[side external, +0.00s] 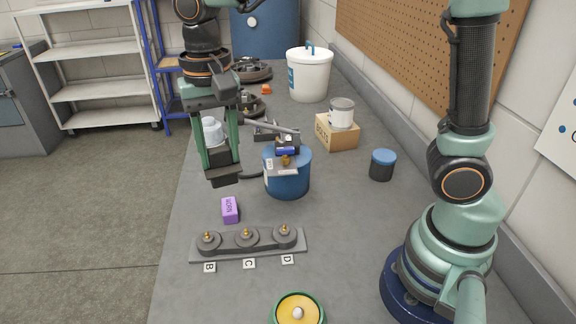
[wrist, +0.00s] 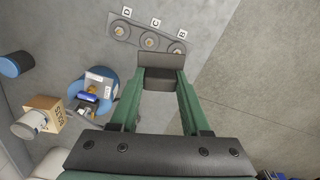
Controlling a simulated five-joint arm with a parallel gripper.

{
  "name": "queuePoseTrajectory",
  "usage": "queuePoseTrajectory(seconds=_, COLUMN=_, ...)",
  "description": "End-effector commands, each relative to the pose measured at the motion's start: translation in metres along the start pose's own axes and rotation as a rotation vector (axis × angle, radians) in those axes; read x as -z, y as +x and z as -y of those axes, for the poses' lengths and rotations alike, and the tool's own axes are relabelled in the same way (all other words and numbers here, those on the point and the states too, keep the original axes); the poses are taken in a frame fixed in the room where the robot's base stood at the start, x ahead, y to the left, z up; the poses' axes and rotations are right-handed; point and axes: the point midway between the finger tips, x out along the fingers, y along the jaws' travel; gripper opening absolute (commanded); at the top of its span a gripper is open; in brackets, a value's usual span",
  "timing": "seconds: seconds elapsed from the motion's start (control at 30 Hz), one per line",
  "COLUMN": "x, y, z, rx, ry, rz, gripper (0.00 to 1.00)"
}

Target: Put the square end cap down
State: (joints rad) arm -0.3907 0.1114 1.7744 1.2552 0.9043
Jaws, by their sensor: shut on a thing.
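My gripper (side external: 221,168) hangs in the air over the left edge of the bench, pointing down. Its green fingers are closed on a dark block at their tips, which I take for the square end cap (side external: 223,179). In the wrist view the dark cap (wrist: 161,77) sits between the fingertips (wrist: 161,87). Its far face and the exact contact are hard to make out against the dark fingertips. It appears clear of the bench.
A grey plate with posts B, C and D (side external: 246,240) lies in front. A purple WORN block (side external: 229,210) lies behind it. A blue drum (side external: 288,178) with small items stands right of the gripper. A yellow dish (side external: 283,312) is nearest. Bare bench (side external: 345,225) lies at right.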

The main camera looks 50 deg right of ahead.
Motion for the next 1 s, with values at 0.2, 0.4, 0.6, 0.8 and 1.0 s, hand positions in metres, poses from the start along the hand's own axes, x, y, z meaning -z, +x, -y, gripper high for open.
queuePoseTrajectory(seconds=0.2, x=-0.059, y=-0.002, z=0.043, rx=-0.001, ry=0.154, rz=0.001, gripper=0.00)
queuePoseTrajectory(seconds=0.4, x=-0.089, y=-0.003, z=0.059, rx=0.000, ry=0.246, rz=0.000, gripper=0.00)
queuePoseTrajectory(seconds=0.6, x=-0.097, y=0.015, z=0.062, rx=-0.004, ry=0.272, rz=0.001, gripper=0.00)
queuePoseTrajectory(seconds=0.8, x=-0.096, y=0.063, z=0.061, rx=-0.007, ry=0.273, rz=0.002, gripper=0.00)
queuePoseTrajectory(seconds=1.0, x=-0.096, y=0.112, z=0.061, rx=-0.007, ry=0.272, rz=0.002, gripper=0.00)
